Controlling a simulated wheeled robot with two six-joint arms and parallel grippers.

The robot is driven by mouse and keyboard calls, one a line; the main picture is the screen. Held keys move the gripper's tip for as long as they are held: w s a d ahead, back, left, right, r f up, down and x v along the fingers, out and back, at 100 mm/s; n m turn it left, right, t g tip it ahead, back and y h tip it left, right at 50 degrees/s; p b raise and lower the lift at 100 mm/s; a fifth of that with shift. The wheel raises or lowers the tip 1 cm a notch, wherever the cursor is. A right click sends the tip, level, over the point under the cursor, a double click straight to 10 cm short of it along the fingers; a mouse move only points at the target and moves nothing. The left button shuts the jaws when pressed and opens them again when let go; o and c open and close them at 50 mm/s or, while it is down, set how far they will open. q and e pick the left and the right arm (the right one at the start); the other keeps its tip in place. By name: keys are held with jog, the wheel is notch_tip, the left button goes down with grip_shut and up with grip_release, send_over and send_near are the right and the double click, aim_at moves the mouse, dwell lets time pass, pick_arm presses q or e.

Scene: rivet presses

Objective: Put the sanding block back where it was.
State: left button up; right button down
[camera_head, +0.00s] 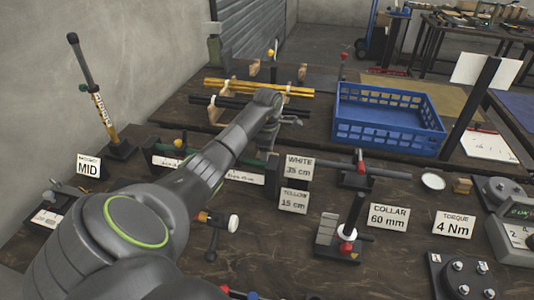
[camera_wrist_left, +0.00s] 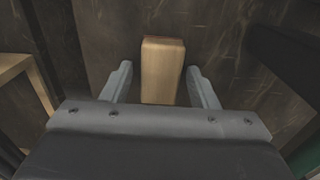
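A tan wooden block (camera_wrist_left: 163,70), which may be the sanding block, shows in the left wrist view between the two fingers of my left gripper (camera_wrist_left: 162,88). The fingers stand apart, with a gap on each side of the block. How far the block is below the fingertips I cannot tell. In the head view my left gripper (camera_head: 268,138) points down over the bench behind the white cards, and the block under it is hidden. My right gripper is not in view.
A blue crate (camera_head: 388,140) stands behind and right of my left gripper. Yellow and black rods (camera_head: 258,87) lie on wooden holders beyond it. Label cards (camera_head: 299,166) and a black clamp stand (camera_head: 345,235) stand in front. A tall post (camera_head: 92,90) rises at the left.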

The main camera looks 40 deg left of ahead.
pick_arm(q)
jog(key=shift+r, duration=0.1)
jog(key=shift+r, duration=0.2)
notch_tip(320, 180, up, 7)
jog(key=shift+r+b, duration=0.1)
jog(key=shift+b, duration=0.4)
jog(key=shift+d+r+p, duration=0.1)
jog(key=shift+r+p, duration=2.2)
jog(key=shift+f, duration=0.15)
